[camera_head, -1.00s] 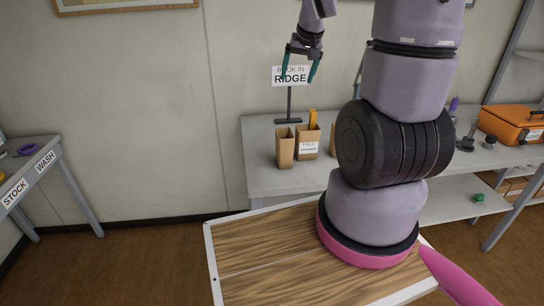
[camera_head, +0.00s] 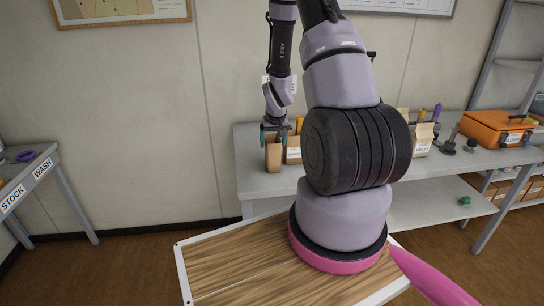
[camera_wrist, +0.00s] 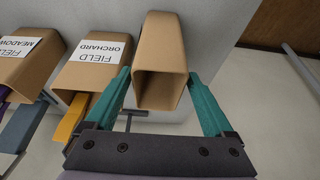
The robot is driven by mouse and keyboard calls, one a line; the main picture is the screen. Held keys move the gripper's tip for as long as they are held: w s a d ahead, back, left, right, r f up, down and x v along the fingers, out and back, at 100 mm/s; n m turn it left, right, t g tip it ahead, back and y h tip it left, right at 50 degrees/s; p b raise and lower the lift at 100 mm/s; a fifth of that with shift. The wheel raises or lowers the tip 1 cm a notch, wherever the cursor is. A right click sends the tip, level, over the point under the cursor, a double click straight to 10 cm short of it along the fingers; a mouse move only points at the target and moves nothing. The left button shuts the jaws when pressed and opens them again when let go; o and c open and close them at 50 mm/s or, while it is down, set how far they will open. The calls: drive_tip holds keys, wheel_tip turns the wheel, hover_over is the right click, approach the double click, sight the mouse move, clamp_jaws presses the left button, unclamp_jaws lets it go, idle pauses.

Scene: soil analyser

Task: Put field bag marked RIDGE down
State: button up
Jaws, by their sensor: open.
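A plain brown paper bag (camera_wrist: 163,50) fills the middle of the wrist view, its open mouth towards me. No label shows on its visible side, so I cannot read RIDGE on it. My gripper (camera_wrist: 160,78) is open, with one teal finger on either side of this bag. I cannot tell whether the fingers touch it. In the head view the same bag (camera_head: 273,157) stands upright at the left end of the grey bench (camera_head: 258,187), with my gripper (camera_head: 274,130) at its top. The sign above it is mostly hidden behind my arm.
A bag marked FIELD ORCHARD (camera_wrist: 92,62), with a yellow item in it, stands close beside. A bag marked FIELD MEADOW (camera_wrist: 30,60) is further along. An orange case (camera_head: 495,128) is on the bench's right. The STOCK and WASH table (camera_head: 35,165) is at far left.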

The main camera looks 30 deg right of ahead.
drive_tip(key=shift+x, duration=2.75)
drive_tip(key=shift+s, duration=0.2)
drive_tip(key=c, duration=1.2)
wheel_tip(320, 180, up, 9)
drive_tip(key=shift+c, duration=0.2)
drive_tip(key=s+a+n+y, duration=0.1)
drive_tip(key=s+a+n, duration=0.2)
drive_tip(key=a, duration=0.8)
drive_tip(key=w+d+m+h, duration=0.1)
drive_tip(key=w+d+m, duration=0.2)
drive_tip(key=d, duration=0.7)
drive_tip(key=f, duration=0.2)
drive_tip(key=d+f, duration=0.1)
drive_tip(key=f, duration=0.1)
drive_tip(key=shift+f, duration=2.4)
